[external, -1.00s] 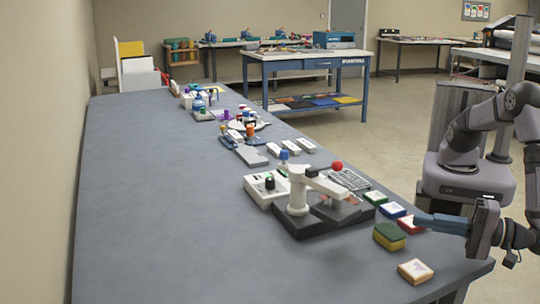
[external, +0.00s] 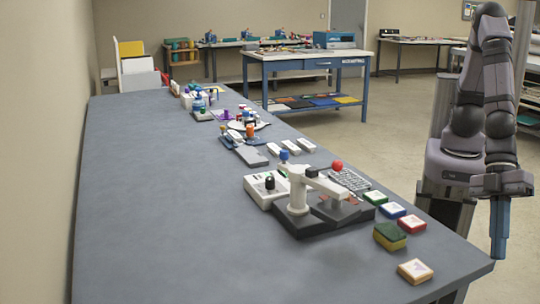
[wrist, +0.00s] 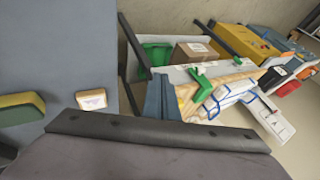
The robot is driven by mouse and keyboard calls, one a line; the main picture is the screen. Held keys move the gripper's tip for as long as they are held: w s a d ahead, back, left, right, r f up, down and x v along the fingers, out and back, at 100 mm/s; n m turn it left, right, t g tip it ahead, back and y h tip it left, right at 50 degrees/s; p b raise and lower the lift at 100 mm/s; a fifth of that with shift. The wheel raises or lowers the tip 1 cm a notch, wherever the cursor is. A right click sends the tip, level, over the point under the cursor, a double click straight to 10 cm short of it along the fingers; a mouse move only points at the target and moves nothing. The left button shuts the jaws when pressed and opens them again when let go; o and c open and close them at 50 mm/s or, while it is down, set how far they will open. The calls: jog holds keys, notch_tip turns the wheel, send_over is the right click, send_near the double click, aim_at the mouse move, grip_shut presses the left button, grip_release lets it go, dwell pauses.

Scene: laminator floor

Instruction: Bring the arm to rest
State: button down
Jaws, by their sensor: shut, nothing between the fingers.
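My gripper (external: 499,232) hangs at the right of the external view, off the right edge of the grey table (external: 170,220). Its blue fingers point straight down and are shut with nothing between them. My arm is folded upright above it. In the wrist view the blue fingers (wrist: 161,98) show above the dark gripper body. The gripper touches nothing that I can see.
On the table's near right corner lie a green-yellow sponge (external: 389,236), a white-topped pad (external: 415,271) and a red pad (external: 411,223). A press with a red knob (external: 337,166) stands behind. The wrist view shows a cart with a cardboard box (wrist: 193,53) and green clamps (wrist: 203,84).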

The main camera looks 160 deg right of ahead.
jog(key=s+n+g, duration=0.1)
jog(key=s, duration=0.2)
jog(key=s+n+g, duration=0.1)
jog(key=s+n, duration=0.1)
jog(key=s, duration=0.1)
jog(key=s+n+g, duration=0.1)
jog(key=s, duration=0.2)
jog(key=shift+s+d+f+n+y+p, duration=0.25)
jog(key=shift+s+n+y+p, duration=0.05)
jog(key=shift+s+p, duration=0.1)
jog(key=s+d+n+g+h, duration=0.1)
jog(key=s+d+n+g, duration=0.3)
jog(key=s, duration=0.8)
jog(key=shift+d+p, duration=0.15)
jog(key=shift+p, duration=0.15)
jog(key=shift+f, duration=0.1)
